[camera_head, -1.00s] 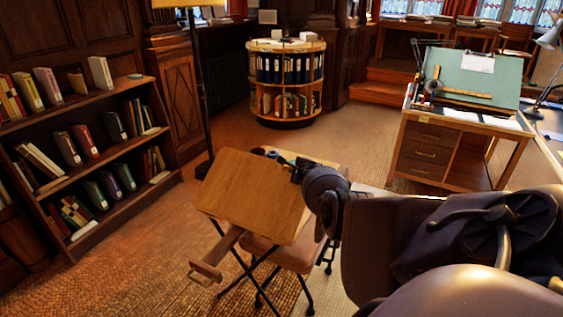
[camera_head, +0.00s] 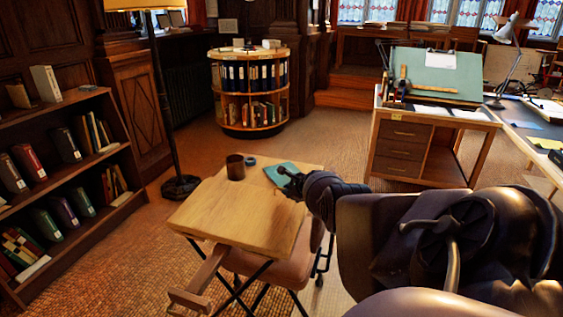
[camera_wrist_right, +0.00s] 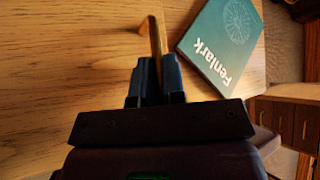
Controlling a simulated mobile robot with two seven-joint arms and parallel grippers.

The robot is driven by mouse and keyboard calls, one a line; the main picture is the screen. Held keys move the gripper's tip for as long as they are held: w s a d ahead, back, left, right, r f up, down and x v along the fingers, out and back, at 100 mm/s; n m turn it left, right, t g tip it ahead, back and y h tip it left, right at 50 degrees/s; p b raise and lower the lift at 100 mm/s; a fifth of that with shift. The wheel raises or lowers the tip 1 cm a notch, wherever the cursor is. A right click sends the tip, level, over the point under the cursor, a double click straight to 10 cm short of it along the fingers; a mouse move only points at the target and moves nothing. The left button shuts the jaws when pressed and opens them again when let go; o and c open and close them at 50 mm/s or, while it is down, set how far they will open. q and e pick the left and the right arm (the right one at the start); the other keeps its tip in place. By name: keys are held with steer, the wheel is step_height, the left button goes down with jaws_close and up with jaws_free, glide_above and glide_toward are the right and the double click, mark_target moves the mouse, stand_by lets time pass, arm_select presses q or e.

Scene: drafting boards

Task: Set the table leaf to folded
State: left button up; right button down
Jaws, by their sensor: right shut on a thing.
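The small wooden folding table (camera_head: 240,208) stands in the middle of the head view on crossed dark legs. Its leaf is the near part of the top and looks close to level with the rest; the exact angle is hard to tell. My right gripper (camera_head: 290,183) is at the right side of the top. In the right wrist view, its dark fingers (camera_wrist_right: 155,80) are shut on a thin brass-brown handle (camera_wrist_right: 154,38) that stands up from the wood. The handle's lower part is hidden between the fingers. My left gripper is not in view.
A brown cup (camera_head: 235,167), a small dark roll (camera_head: 251,161) and a teal book (camera_wrist_right: 222,42) lie on the far part of the top. A wooden bar (camera_head: 200,282) juts out below the near edge. A chair seat (camera_head: 265,262) is underneath. A bookcase (camera_head: 122,200) stands left.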

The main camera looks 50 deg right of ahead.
steer(key=shift+w+d+f+y+b, duration=0.1)
steer(key=shift+d+f+y+b, duration=0.05)
steer(key=shift+f+b, duration=0.3)
steer(key=shift+w+d+f+y+b, duration=0.1)
steer(key=shift+d+f+y+b, duration=0.05)
steer(key=shift+f+b, duration=0.25)
steer(key=shift+s, duration=0.1)
steer(key=shift+f, duration=0.1)
steer(key=c, duration=1.3)
jaws_free()
steer(key=shift+f, duration=0.25)
steer(key=shift+o, duration=0.5)
steer(key=shift+f, duration=0.1)
